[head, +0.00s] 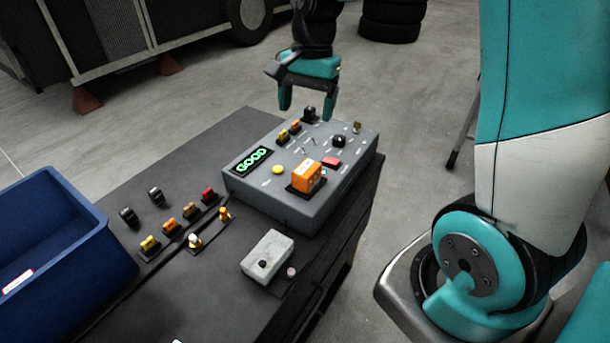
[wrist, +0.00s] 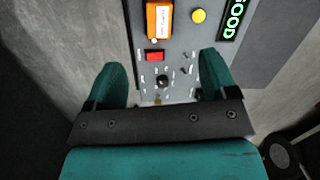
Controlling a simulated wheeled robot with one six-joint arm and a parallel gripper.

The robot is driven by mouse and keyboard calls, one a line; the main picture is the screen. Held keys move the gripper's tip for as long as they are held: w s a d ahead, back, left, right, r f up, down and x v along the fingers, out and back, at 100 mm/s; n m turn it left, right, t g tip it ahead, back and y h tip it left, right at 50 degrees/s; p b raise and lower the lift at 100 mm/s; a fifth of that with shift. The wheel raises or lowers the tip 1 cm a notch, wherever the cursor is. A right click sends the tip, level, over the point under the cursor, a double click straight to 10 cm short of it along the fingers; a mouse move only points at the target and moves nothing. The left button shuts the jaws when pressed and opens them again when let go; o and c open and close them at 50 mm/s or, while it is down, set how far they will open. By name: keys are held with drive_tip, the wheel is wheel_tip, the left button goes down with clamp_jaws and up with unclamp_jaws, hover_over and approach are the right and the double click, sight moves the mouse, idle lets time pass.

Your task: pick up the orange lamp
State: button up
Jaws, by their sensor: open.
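A row of small coloured parts on black bases lies on the dark bench, left of the grey control box. It has a yellow one (head: 150,243), an orange one (head: 171,226), a duller orange one (head: 190,210) and a red one (head: 209,195). Two small orange-yellow parts (head: 289,131) stand on the box's far side. I cannot tell which is the orange lamp. A larger orange block (head: 306,176) with a white label sits on the box; it also shows in the wrist view (wrist: 159,20). My gripper (head: 308,103) is open and empty, pointing down above the box's far edge.
A blue bin (head: 60,225) stands at left. A white box (head: 266,255) sits at the bench front. Small black parts (head: 156,196) lie behind the coloured row.

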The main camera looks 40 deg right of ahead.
sight(307, 168)
drive_tip(key=f, duration=0.4)
drive_tip(key=d+f+m+p, duration=0.1)
drive_tip(key=f, duration=0.3)
drive_tip(key=f+m+p, duration=0.1)
drive_tip(key=f, duration=0.3)
drive_tip(key=shift+w+d+f, duration=0.2)
drive_tip(key=shift+w+f, duration=0.15)
drive_tip(key=shift+f, duration=0.05)
drive_tip(key=f, duration=0.1)
drive_tip(key=f+p, duration=0.1)
drive_tip(key=f, duration=0.1)
drive_tip(key=a+f+p, duration=0.1)
drive_tip(key=shift+s+f, duration=0.2)
drive_tip(key=shift+s, duration=0.05)
drive_tip(key=shift+a+f, duration=0.1)
drive_tip(key=shift+f, duration=0.45)
drive_tip(key=c, duration=1.1)
drive_tip(key=shift+r, duration=0.15)
drive_tip(key=shift+c, duration=0.2)
